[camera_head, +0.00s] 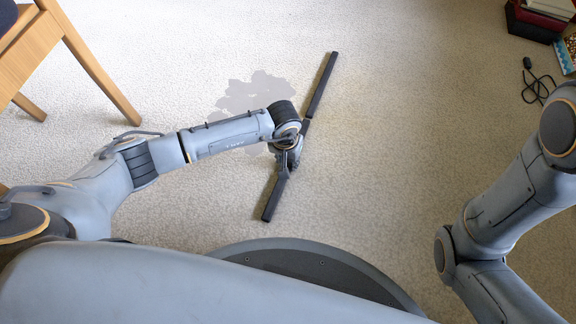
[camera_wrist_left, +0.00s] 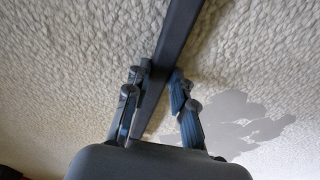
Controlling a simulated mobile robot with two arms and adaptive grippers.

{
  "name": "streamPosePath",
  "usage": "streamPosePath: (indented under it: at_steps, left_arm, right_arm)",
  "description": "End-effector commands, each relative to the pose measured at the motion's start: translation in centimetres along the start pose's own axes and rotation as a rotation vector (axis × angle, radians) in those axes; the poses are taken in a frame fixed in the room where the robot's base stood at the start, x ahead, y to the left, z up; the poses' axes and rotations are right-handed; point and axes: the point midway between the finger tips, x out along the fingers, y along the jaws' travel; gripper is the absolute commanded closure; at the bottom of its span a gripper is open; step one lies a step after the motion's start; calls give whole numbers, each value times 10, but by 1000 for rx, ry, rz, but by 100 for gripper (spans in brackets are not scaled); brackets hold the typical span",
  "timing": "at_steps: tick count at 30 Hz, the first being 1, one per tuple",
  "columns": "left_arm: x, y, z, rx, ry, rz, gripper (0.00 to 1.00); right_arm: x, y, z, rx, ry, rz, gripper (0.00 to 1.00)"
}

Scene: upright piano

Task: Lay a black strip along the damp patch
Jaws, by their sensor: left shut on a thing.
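A long black strip (camera_head: 322,80) lies slanted in the head view, from upper right to lower left, over the carpet. My left gripper (camera_head: 288,166) is shut on it near its middle. In the left wrist view the strip (camera_wrist_left: 178,45) passes between the two fingers of the left gripper (camera_wrist_left: 160,92). The grey damp patch (camera_head: 250,95) is on the carpet to the left of the strip, partly hidden by my left arm. It also shows in the left wrist view (camera_wrist_left: 240,118). I cannot tell whether the strip touches the carpet. My right gripper is out of view.
A wooden chair (camera_head: 90,75) stands at the upper left. A black cable (camera_head: 537,82) lies on the carpet at the right, near dark red boxes or books (camera_head: 535,20) and a patterned item (camera_head: 568,50).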

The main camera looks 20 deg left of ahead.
Motion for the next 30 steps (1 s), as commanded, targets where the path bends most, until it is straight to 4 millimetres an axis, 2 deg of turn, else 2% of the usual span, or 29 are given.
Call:
streamPosePath:
  at_steps: [11,12,15,24,30]
  left_arm:
    - [3,0,-1,0,2,0,100]
    - [2,0,0,0,2,0,70]
    - [2,0,0,0,1,0,53]
    - [1,0,-1,0,2,0,53]
    - [-23,0,-3,2,4,0,53]
  right_arm:
    - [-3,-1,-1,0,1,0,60]
    - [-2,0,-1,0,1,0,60]
    - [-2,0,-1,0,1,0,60]
    - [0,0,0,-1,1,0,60]
    - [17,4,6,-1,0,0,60]
